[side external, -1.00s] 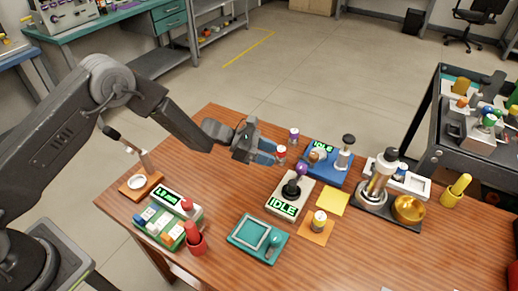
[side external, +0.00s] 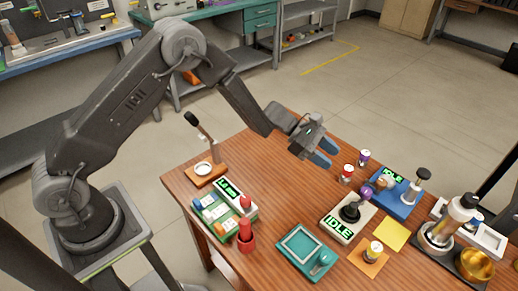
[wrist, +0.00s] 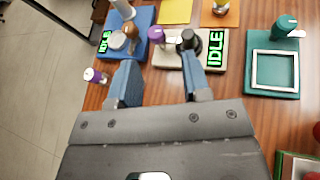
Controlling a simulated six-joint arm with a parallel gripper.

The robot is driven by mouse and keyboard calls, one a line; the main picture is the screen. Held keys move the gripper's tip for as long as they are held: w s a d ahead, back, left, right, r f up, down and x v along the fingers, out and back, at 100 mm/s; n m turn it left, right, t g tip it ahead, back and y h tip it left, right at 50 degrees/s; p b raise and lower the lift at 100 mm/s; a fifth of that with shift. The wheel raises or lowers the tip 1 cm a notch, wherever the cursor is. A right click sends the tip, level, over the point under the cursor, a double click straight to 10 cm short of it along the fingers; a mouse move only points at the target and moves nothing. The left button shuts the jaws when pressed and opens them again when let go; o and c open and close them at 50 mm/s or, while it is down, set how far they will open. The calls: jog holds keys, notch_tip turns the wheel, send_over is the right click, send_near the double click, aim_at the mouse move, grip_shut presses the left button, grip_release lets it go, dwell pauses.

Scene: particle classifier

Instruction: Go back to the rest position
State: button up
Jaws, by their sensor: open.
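My gripper (side external: 325,152) is raised over the back left part of the wooden table (side external: 290,215). Its two blue fingers are apart with nothing between them, as the wrist view also shows (wrist: 158,58). The purple-capped vial also shows in the wrist view (wrist: 95,75), left of the left finger. The red-capped vial cannot be made out there.
A white device (side external: 342,226) reading IDLE has a dark joystick. A blue device (side external: 403,205), a teal tray device (side external: 304,253), a yellow pad (side external: 391,234), an orange pad (side external: 369,262) and a green-based rack (side external: 220,218) stand around it.

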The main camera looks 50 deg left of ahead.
jog(key=s+a+r+m+g+y, duration=0.2)
jog(key=s+a+r+m+y, duration=0.15)
jog(key=s+r+m, duration=1.05)
jog(key=s+a+r+m+t+y, duration=0.1)
jog(key=s+a+r+m+y, duration=0.2)
jog(key=s, duration=0.6)
jog(key=s+a+r+m+t+y, duration=0.2)
jog(key=s+a+r+m+y, duration=0.1)
jog(key=s+a+y, duration=0.3)
jog(key=s+a, duration=0.2)
jog(key=s, duration=0.2)
jog(key=shift+r+t, duration=0.3)
jog(key=shift+r, duration=0.05)
jog(key=shift+a, duration=0.1)
